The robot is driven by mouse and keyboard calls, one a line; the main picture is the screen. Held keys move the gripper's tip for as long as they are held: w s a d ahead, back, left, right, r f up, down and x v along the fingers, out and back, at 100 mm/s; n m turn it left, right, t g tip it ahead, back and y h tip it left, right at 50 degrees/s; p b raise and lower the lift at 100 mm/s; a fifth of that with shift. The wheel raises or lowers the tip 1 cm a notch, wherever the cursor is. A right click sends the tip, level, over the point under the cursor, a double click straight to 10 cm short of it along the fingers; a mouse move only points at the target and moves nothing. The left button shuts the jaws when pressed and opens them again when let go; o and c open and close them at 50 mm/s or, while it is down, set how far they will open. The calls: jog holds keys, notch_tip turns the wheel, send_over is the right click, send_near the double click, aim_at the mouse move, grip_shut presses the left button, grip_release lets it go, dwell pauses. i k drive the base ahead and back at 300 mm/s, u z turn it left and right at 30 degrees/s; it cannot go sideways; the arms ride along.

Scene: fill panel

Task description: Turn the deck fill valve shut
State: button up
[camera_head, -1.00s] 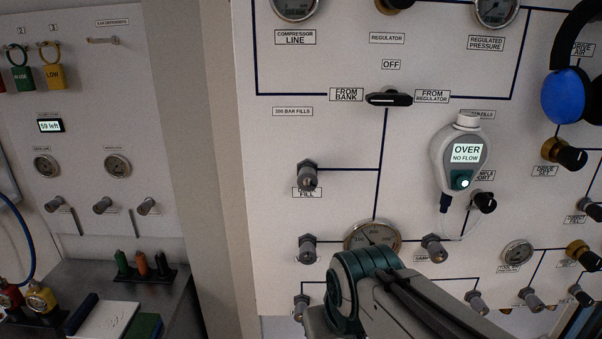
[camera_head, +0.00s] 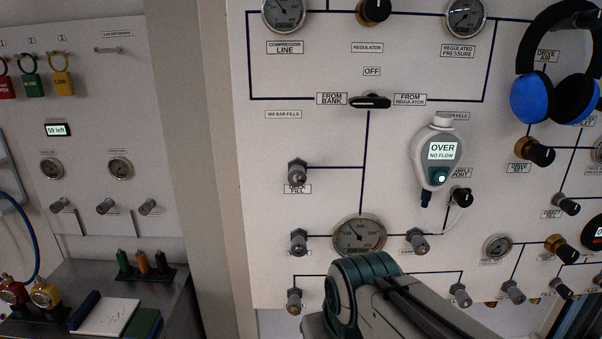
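A grey valve knob (camera_head: 297,172) sits on the white panel (camera_head: 330,140) at the left end of a blue line. The label under it (camera_head: 297,188) is partly covered by the knob; only "FILL" reads fairly clearly, so I cannot confirm that it says deck fill. I cannot tell from this view whether the valve is open or shut. My arm, with a teal joint, rises at the bottom middle, below and right of this knob. My gripper is not in view.
A black selector handle (camera_head: 370,102) lies level under "OFF". A handheld meter (camera_head: 437,152) reads "OVER NO FLOW". A round gauge (camera_head: 358,236) and several more knobs lie below. Blue-cupped headphones (camera_head: 552,90) hang at the right. A bench (camera_head: 75,275) with fittings stands at the left.

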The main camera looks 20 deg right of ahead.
aim_at(296, 176)
jog(key=u, duration=0.85)
jog(key=k, duration=0.35)
jog(key=z, duration=0.2)
